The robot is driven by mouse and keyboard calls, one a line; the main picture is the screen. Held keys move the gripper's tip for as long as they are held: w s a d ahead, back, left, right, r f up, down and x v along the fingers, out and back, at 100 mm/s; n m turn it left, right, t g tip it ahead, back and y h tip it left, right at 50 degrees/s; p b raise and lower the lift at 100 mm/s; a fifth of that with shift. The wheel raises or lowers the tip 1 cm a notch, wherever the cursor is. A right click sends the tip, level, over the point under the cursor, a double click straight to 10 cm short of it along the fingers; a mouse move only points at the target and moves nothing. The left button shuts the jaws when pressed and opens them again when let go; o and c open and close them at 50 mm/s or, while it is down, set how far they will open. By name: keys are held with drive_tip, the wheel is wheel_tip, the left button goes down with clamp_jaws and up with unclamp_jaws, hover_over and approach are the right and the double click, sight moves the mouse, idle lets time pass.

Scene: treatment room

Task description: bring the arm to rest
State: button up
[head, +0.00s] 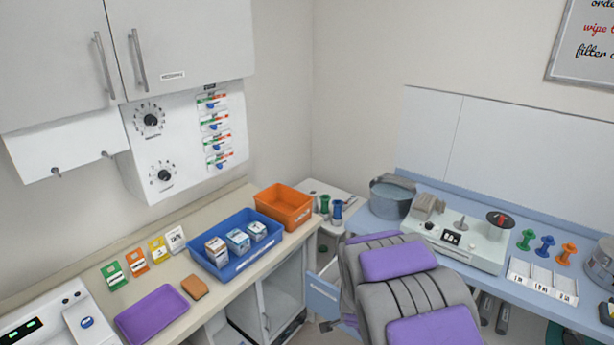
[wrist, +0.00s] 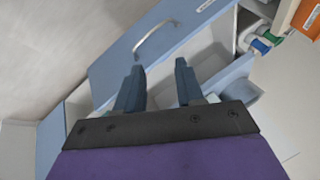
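My gripper (wrist: 157,66) shows in the wrist view with its two dark fingers spread apart. Nothing is between them. It is in front of a pale blue drawer front (wrist: 115,72) with a curved metal handle (wrist: 155,40). The drawer stands pulled out, and its inside shows past the fingers. I cannot tell from this view whether a finger touches it. In the head view the blue drawer (head: 323,295) is partly hidden by a grey and purple jointed body that appears to be my arm. The fingers cannot be made out clearly there.
The left counter holds a blue tray (head: 219,269) with several boxes, an orange bin (head: 284,206), a purple tray (head: 152,315) and a sponge (head: 194,287). The right blue counter holds a pot (head: 391,197), a device (head: 468,246) and colored pegs. Wall cabinets (head: 180,40) hang upper left.

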drive_tip(key=s+r+n+g+b, duration=0.1)
drive_tip(key=s+r+n, duration=0.3)
drive_tip(key=s, duration=0.9)
drive_tip(key=s+r+n+g+b, duration=0.2)
drive_tip(key=s+r+n+g, duration=0.2)
drive_tip(key=s, duration=0.9)
drive_tip(key=s+r+n+g+y+b, duration=0.1)
drive_tip(key=s+r+n, duration=0.3)
drive_tip(key=s+r, duration=0.4)
drive_tip(key=s+g, duration=0.1)
drive_tip(key=s, duration=0.4)
drive_tip(key=shift+d+r+g, duration=0.2)
drive_tip(key=shift+r+g, duration=0.1)
